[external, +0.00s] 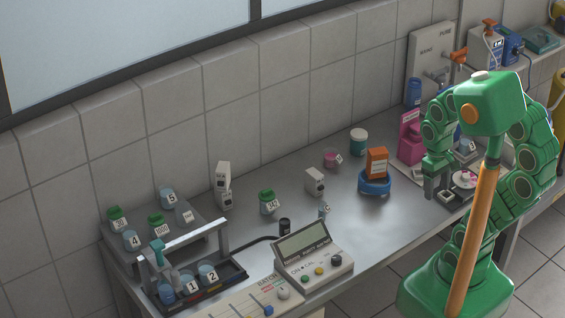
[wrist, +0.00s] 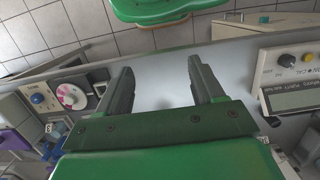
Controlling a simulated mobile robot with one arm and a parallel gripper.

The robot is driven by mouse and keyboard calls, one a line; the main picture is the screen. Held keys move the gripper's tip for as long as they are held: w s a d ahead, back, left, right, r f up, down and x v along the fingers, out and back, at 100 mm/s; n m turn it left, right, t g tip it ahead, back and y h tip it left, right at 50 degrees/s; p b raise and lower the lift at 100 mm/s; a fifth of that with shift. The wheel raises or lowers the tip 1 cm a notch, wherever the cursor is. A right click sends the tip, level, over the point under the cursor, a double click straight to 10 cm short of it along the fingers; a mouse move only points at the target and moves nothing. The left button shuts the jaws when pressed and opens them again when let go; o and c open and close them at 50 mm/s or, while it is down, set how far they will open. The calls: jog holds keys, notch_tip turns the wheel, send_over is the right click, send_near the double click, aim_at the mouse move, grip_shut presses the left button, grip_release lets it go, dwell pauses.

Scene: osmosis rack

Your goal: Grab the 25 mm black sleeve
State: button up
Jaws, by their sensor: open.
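A small black cylinder (external: 285,226), which looks like the black sleeve, stands upright on the steel bench behind the grey meter; its size cannot be read. My gripper (external: 437,196) is far to its right, at the right part of the bench, pointing down. In the wrist view my gripper (wrist: 161,68) shows two dark fingers spread apart with only bare bench between them.
The meter (external: 312,255) stands directly in front of the cylinder and also shows in the wrist view (wrist: 295,80). A dark cable lies left of the cylinder. A green-capped jar (external: 267,203) stands behind it. An orange box in a blue dish (external: 375,186) stands between it and my gripper.

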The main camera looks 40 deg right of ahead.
jog(key=shift+w+a, duration=0.1)
jog(key=w+a+f+m+g+y, duration=0.1)
jog(key=w+a+m+g+y, duration=0.15)
jog(key=w+a, duration=0.7)
jog(key=m+g+y, duration=0.1)
jog(key=m+y, duration=0.7)
send_near(286, 220)
jog(key=s+d+r, duration=0.2)
jog(key=s, duration=0.1)
jog(key=s+d+r, duration=0.3)
jog(key=shift+d, duration=0.1)
jog(key=w+a+f+m+y, duration=0.2)
jog(key=w+f+m, duration=0.1)
jog(key=w+f, duration=0.3)
jog(key=x, duration=1.1)
jog(key=shift+w+a+r, duration=0.2)
jog(key=shift+w+a, duration=0.1)
jog(key=c, duration=1.1)
